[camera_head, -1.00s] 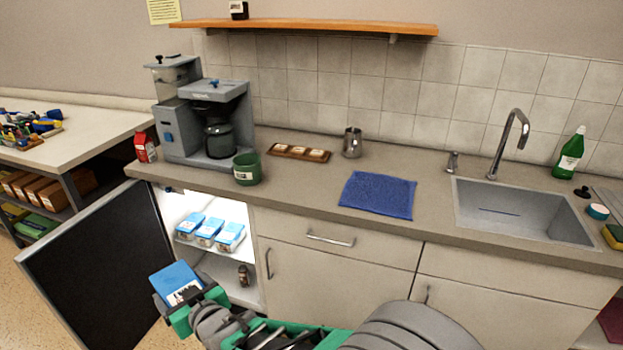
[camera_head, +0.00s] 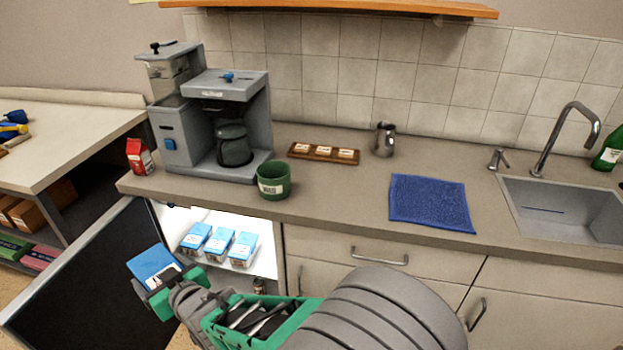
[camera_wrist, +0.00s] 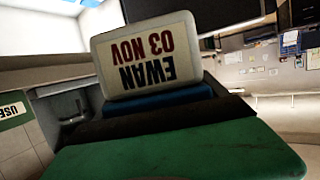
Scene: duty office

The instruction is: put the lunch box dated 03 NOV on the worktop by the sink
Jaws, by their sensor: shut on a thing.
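My gripper (camera_head: 173,287) is shut on a blue lunch box (camera_head: 151,262) and holds it in front of the open fridge. In the wrist view the lunch box's white label (camera_wrist: 147,55) reads "EWAN 03 NOV" upside down. The sink (camera_head: 567,208) is at the right of the worktop (camera_head: 340,185). A blue cloth (camera_head: 431,202) lies on the worktop left of the sink.
The open fridge (camera_head: 265,250) holds several blue and white boxes (camera_head: 218,243), and its dark door (camera_head: 85,285) stands open at left. A coffee machine (camera_head: 215,125), green mug (camera_head: 273,181), wooden tray (camera_head: 323,153), metal jug (camera_head: 384,140) and red carton (camera_head: 139,157) stand on the worktop.

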